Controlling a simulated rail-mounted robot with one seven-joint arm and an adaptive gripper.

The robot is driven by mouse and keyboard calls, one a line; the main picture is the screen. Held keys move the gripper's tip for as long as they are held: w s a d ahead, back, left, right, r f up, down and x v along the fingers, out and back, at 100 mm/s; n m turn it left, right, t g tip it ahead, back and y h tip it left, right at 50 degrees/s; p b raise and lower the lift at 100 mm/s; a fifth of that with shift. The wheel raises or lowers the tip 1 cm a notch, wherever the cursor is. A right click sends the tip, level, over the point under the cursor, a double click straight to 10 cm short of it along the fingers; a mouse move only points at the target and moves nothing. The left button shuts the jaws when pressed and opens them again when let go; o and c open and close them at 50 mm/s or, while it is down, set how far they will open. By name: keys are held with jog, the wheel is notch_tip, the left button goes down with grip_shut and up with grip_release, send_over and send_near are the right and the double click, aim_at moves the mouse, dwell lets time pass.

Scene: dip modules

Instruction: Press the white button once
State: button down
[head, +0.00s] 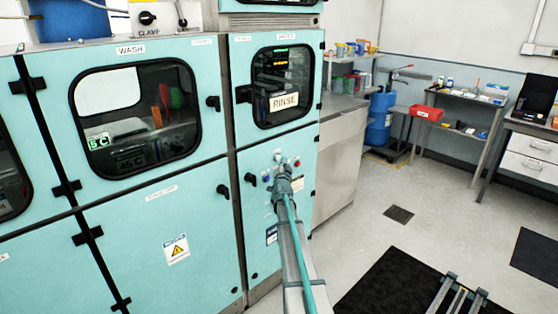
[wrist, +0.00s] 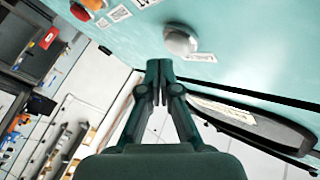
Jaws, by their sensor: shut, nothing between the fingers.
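The white button (wrist: 180,38) is a pale, round, domed knob on the teal panel in the wrist view, with a small label beside it. My gripper (wrist: 158,66) is shut and empty, fingertips together. In the wrist view the tips lie just below and left of the button, with a visible gap in the picture; the depth between them is unclear. In the head view my gripper (head: 283,170) is in front of the control panel under the RINSE window and hides part of it. Small pale knobs show just above it, too small to tell apart.

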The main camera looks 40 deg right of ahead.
jog(key=shift+w, duration=0.35)
jog(key=shift+w+a, duration=0.1)
jog(key=shift+w, duration=0.35)
dwell(0.7)
jog(key=shift+s, duration=0.15)
jog(key=shift+s+b, duration=0.6)
jog(key=shift+s, duration=0.1)
jog(key=shift+s+f, duration=0.1)
jog(key=shift+s, duration=0.05)
